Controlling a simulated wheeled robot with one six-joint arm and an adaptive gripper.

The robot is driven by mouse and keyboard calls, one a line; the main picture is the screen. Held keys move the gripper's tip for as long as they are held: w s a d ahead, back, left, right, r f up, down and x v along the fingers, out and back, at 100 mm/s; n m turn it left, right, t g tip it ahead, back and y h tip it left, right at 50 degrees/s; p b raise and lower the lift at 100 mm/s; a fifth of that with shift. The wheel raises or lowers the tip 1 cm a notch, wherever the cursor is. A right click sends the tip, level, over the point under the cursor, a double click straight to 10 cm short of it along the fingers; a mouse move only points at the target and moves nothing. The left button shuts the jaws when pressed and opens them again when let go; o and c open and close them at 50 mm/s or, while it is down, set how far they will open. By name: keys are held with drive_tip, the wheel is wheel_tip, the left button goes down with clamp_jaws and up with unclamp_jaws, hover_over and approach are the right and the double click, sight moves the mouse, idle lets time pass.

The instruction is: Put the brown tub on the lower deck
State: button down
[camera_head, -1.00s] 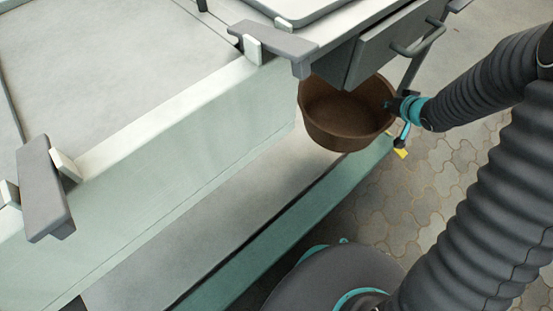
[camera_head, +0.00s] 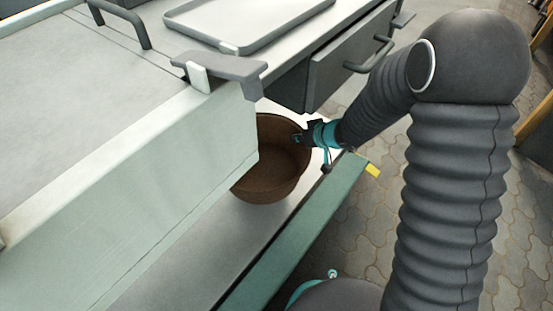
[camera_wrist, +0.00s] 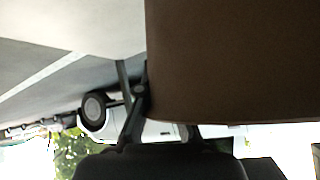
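The brown tub (camera_head: 275,160) is upright and open at the top, over the pale lower deck (camera_head: 185,250) of the cart. The pale green side panel hides its left part. I cannot tell whether its base touches the deck. My gripper (camera_head: 301,139) is at the tub's right rim and appears shut on it. In the wrist view the tub's brown wall (camera_wrist: 235,60) fills the upper right, with a dark finger beside its left edge; the other finger is mostly hidden.
The green lip (camera_head: 290,245) edges the deck. Above are a drawer (camera_head: 345,60) with a handle, a grey corner bracket (camera_head: 225,68) and a tray (camera_head: 250,40) on the top. The deck's front stretch is clear. Paving (camera_head: 365,230) lies to the right.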

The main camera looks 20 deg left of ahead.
drive_tip(key=b, duration=0.2)
hover_over(276, 155)
drive_tip(key=d, duration=0.2)
drive_tip(key=f, duration=0.3)
drive_tip(key=shift+s+a+f, duration=0.15)
drive_tip(key=shift+s+a, duration=0.05)
drive_tip(key=shift+s, duration=0.15)
drive_tip(key=shift+f+b, duration=1)
drive_tip(key=shift+f, duration=1.05)
drive_tip(key=c, duration=1.3)
unclamp_jaws()
drive_tip(key=shift+d+r, duration=0.25)
drive_tip(key=shift+r, duration=0.15)
drive_tip(key=p+v, duration=0.4)
drive_tip(key=v, duration=0.7)
drive_tip(key=shift+s+d+r, duration=0.1)
